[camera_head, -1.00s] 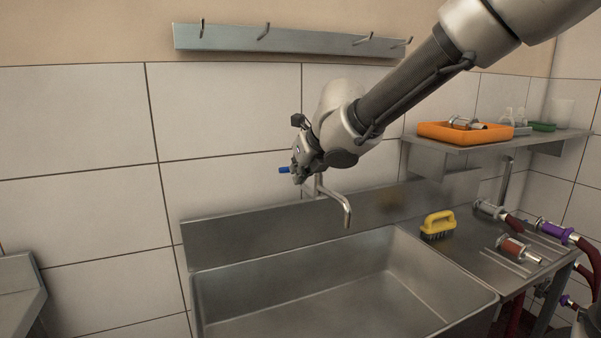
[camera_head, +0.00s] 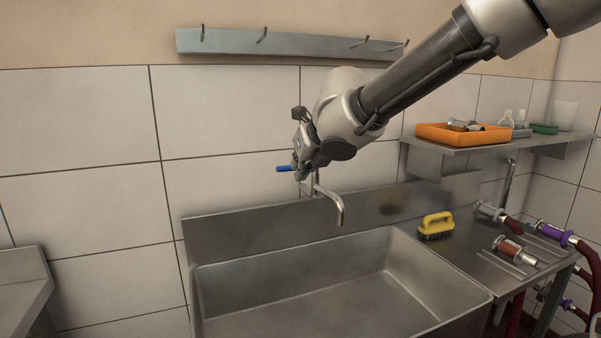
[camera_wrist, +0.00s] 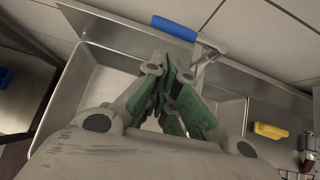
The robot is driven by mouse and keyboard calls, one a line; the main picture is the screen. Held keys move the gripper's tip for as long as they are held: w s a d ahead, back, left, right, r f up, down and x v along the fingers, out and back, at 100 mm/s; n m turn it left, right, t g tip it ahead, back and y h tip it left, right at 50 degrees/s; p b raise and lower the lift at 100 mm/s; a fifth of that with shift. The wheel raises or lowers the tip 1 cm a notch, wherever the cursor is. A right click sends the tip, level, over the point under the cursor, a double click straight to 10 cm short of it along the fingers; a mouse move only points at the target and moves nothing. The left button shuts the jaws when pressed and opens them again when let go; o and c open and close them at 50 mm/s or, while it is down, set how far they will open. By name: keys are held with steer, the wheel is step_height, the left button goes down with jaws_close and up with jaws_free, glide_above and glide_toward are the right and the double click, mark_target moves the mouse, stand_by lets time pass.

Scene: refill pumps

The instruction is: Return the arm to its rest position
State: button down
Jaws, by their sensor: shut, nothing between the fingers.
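My arm (camera_head: 420,88) reaches in from the upper right of the head view, over the sink. My gripper (camera_head: 301,172) is in front of the tiled wall, close to the tap; its fingers are partly hidden there. In the wrist view my gripper (camera_wrist: 172,100) shows its green-padded fingers drawn together with nothing between them, above the steel sink. The tap (camera_head: 338,205) has a blue lever (camera_head: 285,169), which also shows in the wrist view (camera_wrist: 174,27). A gap between gripper and lever cannot be judged in the head view; in the wrist view they appear apart.
The steel sink (camera_head: 215,270) lies below. A yellow brush (camera_head: 437,225) and several metal fittings with hoses (camera_head: 515,251) lie on the right drainboard. A wall shelf (camera_head: 450,150) holds an orange tray (camera_head: 430,135). A hook rail (camera_head: 290,42) is above. Open air lies left of the arm.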

steer(key=v, duration=0.8)
steer(key=s+d+f+m+g+h, duration=0.2)
steer(key=s+d+f+m, duration=0.15)
steer(key=d+m, duration=0.55)
steer(key=s+d+f+m+g+h, duration=0.1)
steer(key=s+d+f+m, duration=0.25)
steer(key=m, duration=0.85)
steer(key=s+d+f+m, duration=0.1)
steer(key=s+d+m, duration=0.4)
steer(key=d, duration=0.3)
steer(key=s+d+f+m, duration=0.1)
steer(key=s+d+m, duration=0.3)
steer(key=d+m, duration=0.3)
steer(key=s+d+f+m+h, duration=0.1)
steer(key=s+d+m, duration=0.4)
steer(key=d+m, duration=0.3)
steer(key=shift+s+d+g, duration=0.35)
steer(key=shift+d+g, duration=0.05)
steer(key=shift+f, duration=0.15)
